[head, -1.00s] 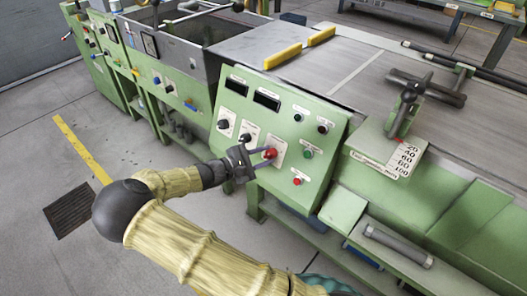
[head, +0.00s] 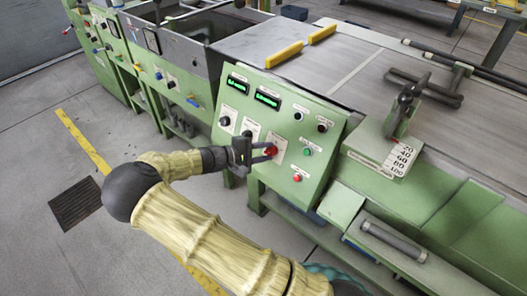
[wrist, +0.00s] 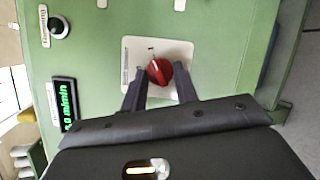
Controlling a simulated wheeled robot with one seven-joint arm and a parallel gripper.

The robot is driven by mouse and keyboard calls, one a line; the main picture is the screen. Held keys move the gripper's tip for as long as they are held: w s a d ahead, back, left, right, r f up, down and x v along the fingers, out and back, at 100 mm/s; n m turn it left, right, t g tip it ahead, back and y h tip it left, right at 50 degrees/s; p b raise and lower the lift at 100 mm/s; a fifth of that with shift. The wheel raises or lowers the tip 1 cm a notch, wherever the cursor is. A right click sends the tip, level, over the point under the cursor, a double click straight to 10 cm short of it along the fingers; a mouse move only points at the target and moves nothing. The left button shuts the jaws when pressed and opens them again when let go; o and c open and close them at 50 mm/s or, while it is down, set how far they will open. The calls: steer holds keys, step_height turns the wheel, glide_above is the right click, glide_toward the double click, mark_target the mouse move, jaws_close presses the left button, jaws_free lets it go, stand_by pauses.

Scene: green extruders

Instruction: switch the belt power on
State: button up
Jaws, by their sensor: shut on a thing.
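The red rotary switch (head: 271,149) sits on a white plate on the green sloping control panel (head: 319,168). In the wrist view the red knob (wrist: 160,71) is between my fingertips, with a pale line across its face pointing up toward a mark on the plate. My gripper (head: 266,152) is shut on the knob; its two dark fingers also show in the wrist view (wrist: 160,84). Two displays (head: 267,98) on the panel are lit with green characters. The plate's label is too small to read.
Black knobs (head: 224,121), a green button (head: 307,152) and a red button (head: 297,178) sit close around the switch. A lever with a numbered scale (head: 403,155) stands to the right. The belt (head: 350,65) lies behind the panel.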

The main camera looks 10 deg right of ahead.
steer(key=shift+s+f, duration=0.1)
steer(key=o, duration=1)
steer(key=shift+c, duration=0.2)
steer(key=shift+a, duration=0.1)
steer(key=p+v, duration=0.2)
steer(key=v, duration=1.5)
steer(key=shift+a, duration=0.15)
